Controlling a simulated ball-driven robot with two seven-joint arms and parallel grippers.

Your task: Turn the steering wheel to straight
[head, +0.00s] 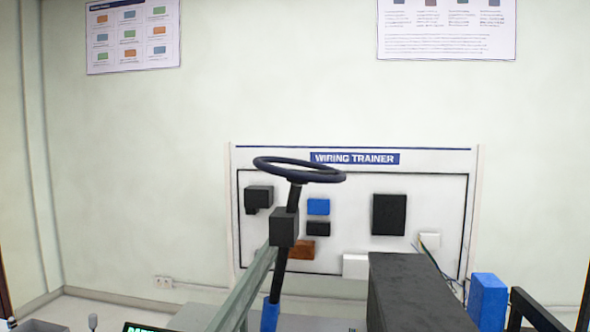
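The steering wheel (299,171) is a dark ring near the middle of the head view, seen almost edge-on. It sits on top of a dark, slightly leaning steering column (281,270) with a black block (284,227) partway down and a blue part (270,315) at its foot. The wheel's spokes are hard to make out, so I cannot tell its turn angle. Neither of my grippers shows in this view, and nothing is seen touching the wheel.
A greenish rail (245,287) runs beside the column. A large black box (415,295) and a blue block (487,301) stand at the lower right. The wiring trainer board (350,215) stands behind the wheel against the wall. The space above the wheel is clear.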

